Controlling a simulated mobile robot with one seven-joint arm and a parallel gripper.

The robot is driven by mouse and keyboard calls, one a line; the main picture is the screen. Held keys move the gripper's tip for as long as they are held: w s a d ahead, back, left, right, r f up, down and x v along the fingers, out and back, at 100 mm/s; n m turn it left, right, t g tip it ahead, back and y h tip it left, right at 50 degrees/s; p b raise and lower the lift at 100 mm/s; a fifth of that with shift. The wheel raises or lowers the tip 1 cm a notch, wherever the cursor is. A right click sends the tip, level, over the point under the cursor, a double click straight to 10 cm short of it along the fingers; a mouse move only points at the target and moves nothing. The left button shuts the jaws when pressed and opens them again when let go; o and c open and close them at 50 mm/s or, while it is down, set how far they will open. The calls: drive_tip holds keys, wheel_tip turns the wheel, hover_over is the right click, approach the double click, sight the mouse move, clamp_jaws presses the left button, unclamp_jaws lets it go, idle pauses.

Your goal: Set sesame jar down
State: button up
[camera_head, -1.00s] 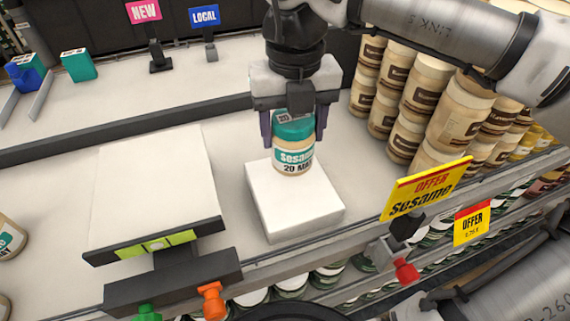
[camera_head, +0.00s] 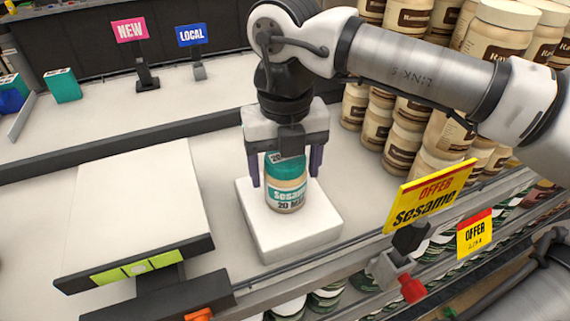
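The sesame jar (camera_head: 286,194) has a teal lid and a white and teal label. It stands upright on a low white block (camera_head: 317,236), near the middle of its top. My gripper (camera_head: 285,180) is above the jar, pointing down, with one finger on each side of the lid. Narrow gaps show between the fingers and the jar, so it looks open. The jar's back side is hidden.
A white scale-like platform (camera_head: 135,210) with a green display stands to the left. Stacked brown-labelled jars (camera_head: 405,140) are close on the right. A yellow offer sign (camera_head: 428,196) stands at the front right edge. Bare counter lies between platform and block.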

drive_tip(key=shift+o, duration=0.6)
drive_tip(key=shift+r, duration=0.15)
wheel_tip(320, 180, up, 12)
drive_tip(key=p, duration=0.8)
